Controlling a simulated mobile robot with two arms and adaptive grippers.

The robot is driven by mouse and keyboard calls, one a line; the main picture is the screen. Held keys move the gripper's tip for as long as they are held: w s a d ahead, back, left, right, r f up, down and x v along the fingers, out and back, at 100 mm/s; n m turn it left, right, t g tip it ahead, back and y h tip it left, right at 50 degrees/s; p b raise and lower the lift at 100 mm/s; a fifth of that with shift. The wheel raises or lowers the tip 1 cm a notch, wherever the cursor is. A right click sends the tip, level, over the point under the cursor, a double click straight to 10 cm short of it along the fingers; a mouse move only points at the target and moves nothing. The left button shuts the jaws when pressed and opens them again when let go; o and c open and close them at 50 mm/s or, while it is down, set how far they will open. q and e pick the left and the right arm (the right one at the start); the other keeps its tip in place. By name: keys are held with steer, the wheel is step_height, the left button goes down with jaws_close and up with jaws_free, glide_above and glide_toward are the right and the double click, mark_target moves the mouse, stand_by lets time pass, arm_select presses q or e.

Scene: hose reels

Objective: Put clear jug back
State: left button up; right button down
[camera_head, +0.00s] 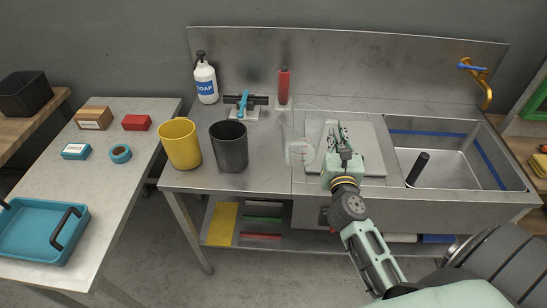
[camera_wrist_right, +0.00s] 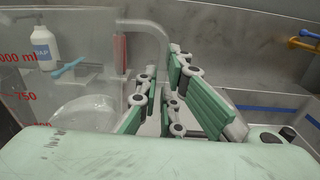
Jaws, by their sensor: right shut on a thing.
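The clear jug (camera_head: 299,152) is see-through with red markings. In the head view it shows over the steel counter, just left of the pale board beside the sink. My right gripper (camera_head: 338,135) is at its right side. In the right wrist view the jug (camera_wrist_right: 88,88) fills the left, and its curved handle runs down between the green fingers of my right gripper (camera_wrist_right: 165,80). The gripper is shut on the handle. I cannot tell whether the jug's base touches the counter. My left gripper is not in view.
On the counter stand a yellow cup (camera_head: 180,146), a dark cup (camera_head: 229,148), a soap bottle (camera_head: 206,82), a blue-handled device (camera_head: 243,104) and a red bottle (camera_head: 284,86). The sink (camera_head: 460,167) with a black-handled tool (camera_head: 418,168) lies right. A side table (camera_head: 105,195) stands left.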

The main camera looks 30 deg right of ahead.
steer(key=shift+m+g+h, duration=0.3)
steer(key=shift+h, duration=0.1)
steer(key=w+a+f+b, duration=0.1)
steer(key=w+f, duration=0.2)
steer(key=w+a+f+b, duration=0.1)
steer(key=w+f+b, duration=0.1)
steer(key=w+f, duration=0.2)
steer(key=w+a+f+b, duration=0.1)
steer(key=w+f+b, duration=0.1)
steer(key=w+f, duration=0.1)
steer(key=shift+w+a+f, duration=0.1)
steer(key=shift+w+f, duration=0.05)
steer(key=shift+w, duration=0.15)
steer(key=shift+f, duration=0.4)
steer(key=shift+f+b, duration=0.15)
steer(key=shift+b, duration=0.15)
steer(key=c, duration=1.9)
jaws_free()
